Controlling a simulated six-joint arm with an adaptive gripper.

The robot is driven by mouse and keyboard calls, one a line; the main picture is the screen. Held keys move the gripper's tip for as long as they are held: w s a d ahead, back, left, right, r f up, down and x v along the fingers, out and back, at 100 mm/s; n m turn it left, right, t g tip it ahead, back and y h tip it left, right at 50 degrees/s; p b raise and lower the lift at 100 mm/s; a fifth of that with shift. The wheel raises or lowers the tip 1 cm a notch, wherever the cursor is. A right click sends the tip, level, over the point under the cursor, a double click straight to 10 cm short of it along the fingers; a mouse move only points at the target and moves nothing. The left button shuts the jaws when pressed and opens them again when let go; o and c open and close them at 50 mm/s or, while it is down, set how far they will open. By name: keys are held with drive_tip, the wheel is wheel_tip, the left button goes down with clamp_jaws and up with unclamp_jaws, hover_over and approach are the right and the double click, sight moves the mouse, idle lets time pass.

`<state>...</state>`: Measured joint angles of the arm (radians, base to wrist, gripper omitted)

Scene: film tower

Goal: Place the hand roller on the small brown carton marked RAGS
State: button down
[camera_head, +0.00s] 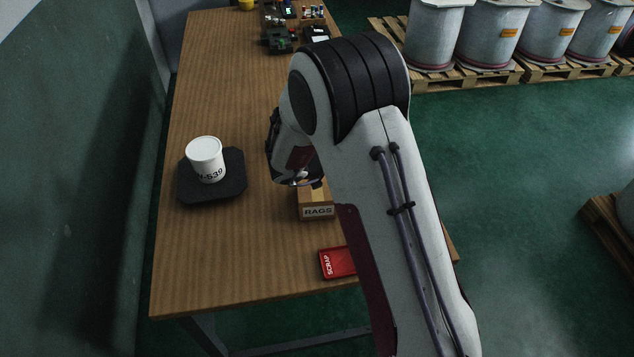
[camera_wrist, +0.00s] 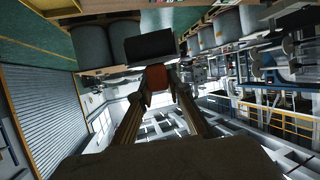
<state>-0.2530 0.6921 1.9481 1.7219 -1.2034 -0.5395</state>
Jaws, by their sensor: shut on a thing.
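The small brown carton marked RAGS (camera_head: 317,211) stands on the wooden table in the head view. Its front label faces me, and my arm covers part of its top and right side. In the wrist view my gripper (camera_wrist: 157,84) is shut on the hand roller, with its two fingers converging on the roller's red-orange part. The hand roller (camera_wrist: 150,46) shows a wide black end beyond the fingertips. In the head view my arm hides the fingers and the roller, so I cannot tell their exact distance from the carton.
A red SCRAP box (camera_head: 337,263) lies near the table's front edge. A white tub (camera_head: 206,159) stands on a dark square base (camera_head: 232,187) at the left. Small items (camera_head: 280,40) sit at the far end. The table (camera_head: 220,265) is clear at front left.

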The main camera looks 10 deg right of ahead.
drive_tip(key=w+a+r+n+t+y, duration=0.1)
drive_tip(key=w+a+r+n+t, duration=0.1)
drive_tip(key=a, duration=0.5)
drive_tip(key=w+a+r+n+t+y, duration=0.2)
drive_tip(key=a+r+n+t, duration=0.1)
drive_tip(key=a, duration=0.5)
drive_tip(key=shift+w+a+r+t, duration=0.2)
drive_tip(key=shift+w+a+t, duration=0.05)
drive_tip(key=shift+t, duration=0.05)
hover_over(316, 193)
drive_tip(key=w, duration=0.3)
wheel_tip(316, 193, down, 6)
drive_tip(key=shift+d+f, duration=0.15)
drive_tip(key=shift+d, duration=0.15)
drive_tip(key=shift+w, duration=0.1)
drive_tip(key=shift+f, duration=1.85)
drive_tip(key=shift+f, duration=0.1)
